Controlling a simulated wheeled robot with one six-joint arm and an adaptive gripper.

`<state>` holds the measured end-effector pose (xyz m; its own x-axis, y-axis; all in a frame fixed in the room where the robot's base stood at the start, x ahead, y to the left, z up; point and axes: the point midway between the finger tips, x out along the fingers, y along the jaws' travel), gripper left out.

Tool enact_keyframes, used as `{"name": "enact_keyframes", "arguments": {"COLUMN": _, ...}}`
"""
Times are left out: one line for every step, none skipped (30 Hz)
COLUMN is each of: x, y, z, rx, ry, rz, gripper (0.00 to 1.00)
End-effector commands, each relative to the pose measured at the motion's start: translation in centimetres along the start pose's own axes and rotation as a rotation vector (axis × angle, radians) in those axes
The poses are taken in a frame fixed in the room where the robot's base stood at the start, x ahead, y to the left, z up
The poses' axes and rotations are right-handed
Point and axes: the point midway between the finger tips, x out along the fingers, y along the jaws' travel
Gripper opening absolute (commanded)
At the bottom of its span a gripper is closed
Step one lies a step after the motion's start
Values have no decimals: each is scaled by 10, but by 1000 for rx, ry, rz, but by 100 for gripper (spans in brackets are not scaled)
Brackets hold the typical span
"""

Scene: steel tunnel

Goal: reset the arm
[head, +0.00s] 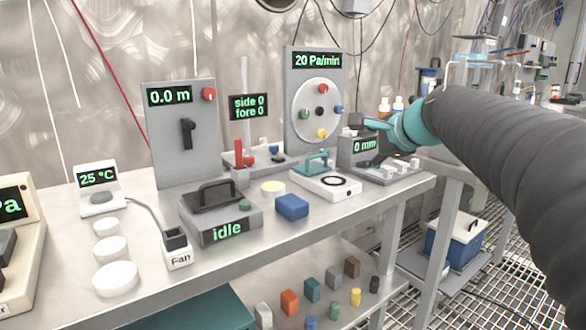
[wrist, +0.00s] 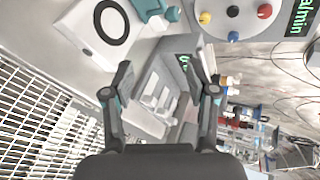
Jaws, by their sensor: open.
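My gripper (wrist: 161,82) is open in the wrist view, with its two dark fingers spread apart and nothing between the tips. In the head view my arm comes in from the right, and its teal end reaches left beside the box reading 0 mm (head: 366,145). The same box, with its pale keys (wrist: 158,98), lies beyond the fingers in the wrist view. I cannot tell from the head view whether the gripper touches it.
The steel bench (head: 330,212) carries a grey lidded box reading idle (head: 222,232), a blue block (head: 292,206), a white plate with a black ring (head: 325,184) and an upright dial panel (head: 318,65). A lower shelf holds several small coloured pieces. A blue cooler (head: 455,240) stands at right.

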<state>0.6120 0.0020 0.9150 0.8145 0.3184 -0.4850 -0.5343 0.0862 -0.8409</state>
Motion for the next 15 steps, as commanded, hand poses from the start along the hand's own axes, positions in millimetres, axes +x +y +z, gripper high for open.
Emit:
{"name": "enact_keyframes", "arguments": {"x": -8, "y": 16, "z": 8, "rx": -70, "ry": 5, "rz": 29, "gripper": 58}}
{"name": "enact_keyframes", "arguments": {"x": -13, "y": 28, "z": 11, "rx": -121, "ry": 9, "rz": 50, "gripper": 58}}
{"name": "enact_keyframes", "arguments": {"x": -20, "y": 45, "z": 16, "rx": -195, "ry": 14, "rz": 82, "gripper": 58}}
{"name": "enact_keyframes", "arguments": {"x": -26, "y": 60, "z": 19, "rx": -258, "ry": 16, "rz": 108, "gripper": 58}}
{"name": "enact_keyframes", "arguments": {"x": -33, "y": 76, "z": 23, "rx": -325, "ry": 18, "rz": 137, "gripper": 58}}
{"name": "enact_keyframes", "arguments": {"x": -42, "y": 98, "z": 26, "rx": -418, "ry": 20, "rz": 177, "gripper": 58}}
{"name": "enact_keyframes", "arguments": {"x": -48, "y": 115, "z": 28, "rx": -487, "ry": 19, "rz": 208, "gripper": 58}}
{"name": "enact_keyframes", "arguments": {"x": -55, "y": 132, "z": 30, "rx": -557, "ry": 17, "rz": 238, "gripper": 58}}
{"name": "enact_keyframes", "arguments": {"x": -64, "y": 155, "z": 32, "rx": -649, "ry": 12, "rz": 279, "gripper": 58}}
{"name": "enact_keyframes", "arguments": {"x": -71, "y": 172, "z": 32, "rx": -719, "ry": 8, "rz": 309, "gripper": 58}}
{"name": "enact_keyframes", "arguments": {"x": -78, "y": 189, "z": 33, "rx": -788, "ry": 2, "rz": 340, "gripper": 58}}
{"name": "enact_keyframes", "arguments": {"x": -86, "y": 212, "z": 33, "rx": -881, "ry": -9, "rz": 382, "gripper": 58}}
{"name": "enact_keyframes", "arguments": {"x": -93, "y": 228, "z": 32, "rx": -948, "ry": -17, "rz": 411, "gripper": 58}}
{"name": "enact_keyframes", "arguments": {"x": -100, "y": 245, "z": 31, "rx": -1015, "ry": -27, "rz": 441, "gripper": 58}}
{"name": "enact_keyframes", "arguments": {"x": -107, "y": 266, "z": 29, "rx": -1098, "ry": -42, "rz": 480, "gripper": 58}}
